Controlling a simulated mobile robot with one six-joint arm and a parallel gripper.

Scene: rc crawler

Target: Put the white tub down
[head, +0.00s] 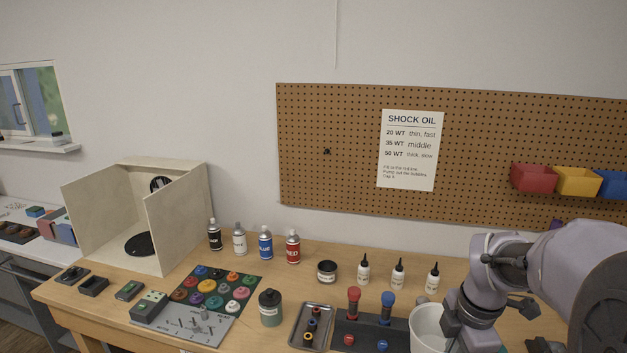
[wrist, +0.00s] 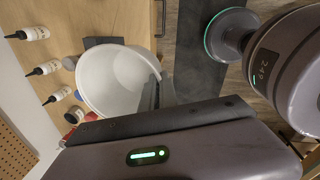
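The white tub (head: 427,328) is at the bottom of the head view, right of the shock stand, with its lower part out of frame. My gripper (head: 462,326) is at its right side. In the wrist view the open, empty-looking tub (wrist: 108,78) lies between my fingers and the bench. My gripper (wrist: 158,92) has its dark fingers at the tub's rim, one on the inside and one on the outside, pinching the wall. I cannot tell whether the tub's base touches the bench.
The wooden bench (head: 255,338) holds a dark stand (head: 372,331) with red and blue shocks, a parts tray (head: 311,326), a green jar (head: 270,308), a black jar (head: 327,272) and white bottles (head: 398,275). In the wrist view the bench's front edge runs near the tub, with floor beyond.

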